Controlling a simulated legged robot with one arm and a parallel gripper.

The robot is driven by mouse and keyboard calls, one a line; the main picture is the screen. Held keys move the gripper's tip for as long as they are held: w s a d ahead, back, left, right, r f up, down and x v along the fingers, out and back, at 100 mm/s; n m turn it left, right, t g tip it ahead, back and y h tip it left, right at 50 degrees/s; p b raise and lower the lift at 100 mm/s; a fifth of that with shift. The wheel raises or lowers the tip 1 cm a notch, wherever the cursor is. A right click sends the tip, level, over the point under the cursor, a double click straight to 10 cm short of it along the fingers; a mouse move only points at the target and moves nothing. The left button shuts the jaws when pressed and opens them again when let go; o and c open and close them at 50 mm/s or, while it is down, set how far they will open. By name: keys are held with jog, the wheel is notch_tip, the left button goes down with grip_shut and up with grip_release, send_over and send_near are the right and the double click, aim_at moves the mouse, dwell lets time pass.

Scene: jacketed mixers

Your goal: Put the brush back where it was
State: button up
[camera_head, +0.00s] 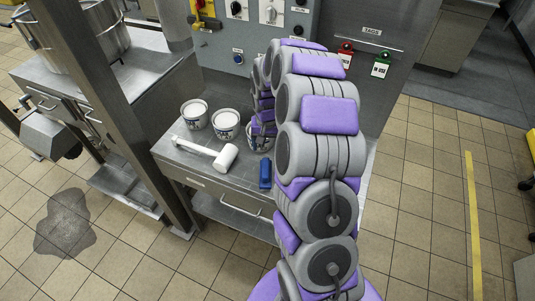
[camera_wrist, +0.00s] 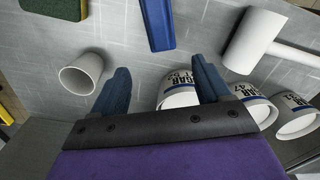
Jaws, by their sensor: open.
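A blue bar-shaped object (camera_head: 265,172) lies near the front edge of the steel table (camera_head: 232,197), right of a white mallet. It also shows at the top of the wrist view (camera_wrist: 157,22). It may be the brush, but no bristles can be made out. My gripper (camera_wrist: 161,68) has its two blue fingers spread apart with nothing held between them. It points over the table, with the blue object beyond the fingertips and apart from them. In the head view my arm hides the gripper and part of the table.
The white mallet (camera_head: 215,154) lies on the table. Several labelled white tubs (camera_head: 226,125) stand behind it. The wrist view shows a white cup (camera_wrist: 80,75) left of the fingers and a green and yellow sponge (camera_wrist: 55,8). A control panel (camera_head: 240,30) rises behind; a steel post (camera_head: 125,105) stands left.

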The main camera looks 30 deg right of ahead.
jog(key=s+a+r+n, duration=0.2)
jog(key=s+a+r, duration=0.45)
jog(key=r, duration=0.25)
jog(key=s+a+r+n, duration=0.1)
jog(key=s+a+r, duration=0.1)
jog(key=s, duration=0.8)
jog(key=s+a+r+n+g, duration=0.1)
jog(key=s+a+r, duration=0.2)
jog(key=s, duration=0.6)
jog(key=s+a+r+n, duration=0.2)
jog(key=s+a, duration=0.3)
jog(key=s, duration=0.5)
jog(key=shift+s+r+g, duration=0.3)
jog(key=shift+r+g, duration=0.1)
jog(key=shift+r, duration=0.25)
jog(key=shift+f+b, duration=0.8)
jog(key=shift+b, duration=0.05)
